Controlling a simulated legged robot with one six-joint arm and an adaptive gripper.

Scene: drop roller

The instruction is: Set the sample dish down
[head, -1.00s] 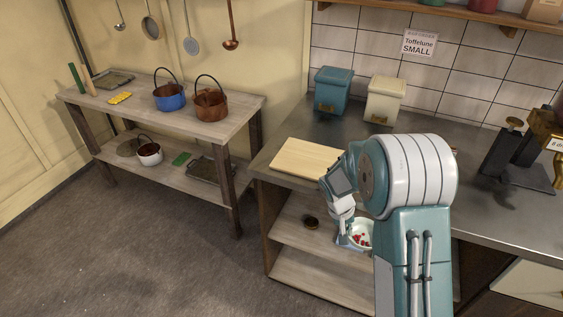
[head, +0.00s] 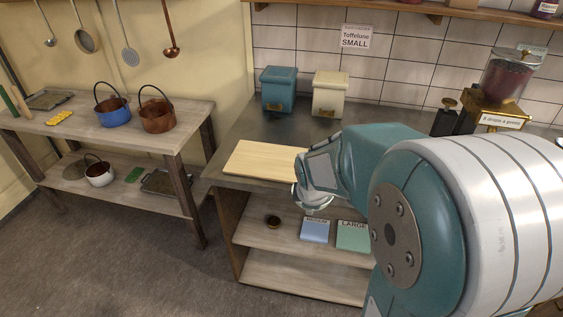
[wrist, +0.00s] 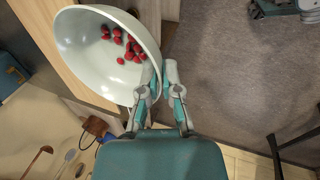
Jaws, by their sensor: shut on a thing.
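The sample dish (wrist: 95,70) is a pale, round bowl with several red pieces inside, in the upper left of the wrist view. My gripper (wrist: 157,82) is shut on its rim, and the dish looks tilted in that view. In the head view my gripper (head: 312,200) is beside the front edge of the counter, near the pale wooden board (head: 264,160); the dish is hard to make out there. A sign on the tiled wall (head: 356,38) reads "Toffelune SMALL".
A blue pad (head: 315,232) and a green pad marked LARGE (head: 353,238) lie on the shelf below the counter, with a small dark cup (head: 272,221). Blue (head: 278,90) and cream (head: 329,94) canisters stand at the counter's back. A dispenser (head: 505,80) stands right.

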